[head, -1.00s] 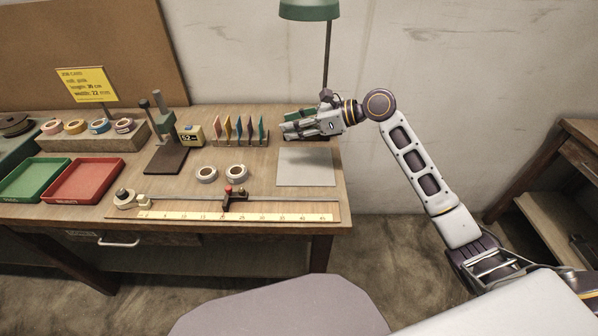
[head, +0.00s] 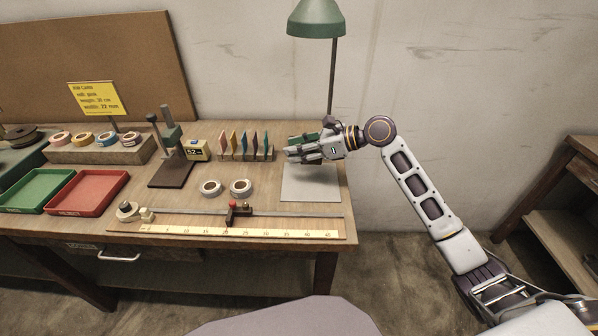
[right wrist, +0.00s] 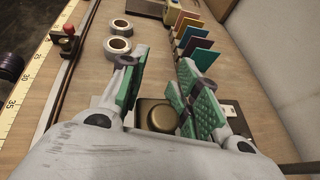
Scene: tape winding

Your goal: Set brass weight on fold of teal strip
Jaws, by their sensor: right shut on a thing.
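My right gripper (head: 296,150) reaches in from the right with its fingers pointing left, over the back part of the pale grey sheet (head: 310,190). In the right wrist view its green-padded fingers (right wrist: 164,75) are on either side of the brass weight (right wrist: 157,114), a dark rounded block close to the palm. The gripper is shut on the weight, which the hand hides in the head view. A teal card (head: 267,145) stands at the right end of the rack. I cannot make out a folded teal strip. My left gripper is out of view.
Two white tape rolls (head: 241,187) lie left of the sheet. A ruler (head: 240,231) with a red-knobbed slider (head: 232,206) runs along the front edge. A green lamp (head: 316,20) stands behind the hand. Green and red trays (head: 88,192) are at the left.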

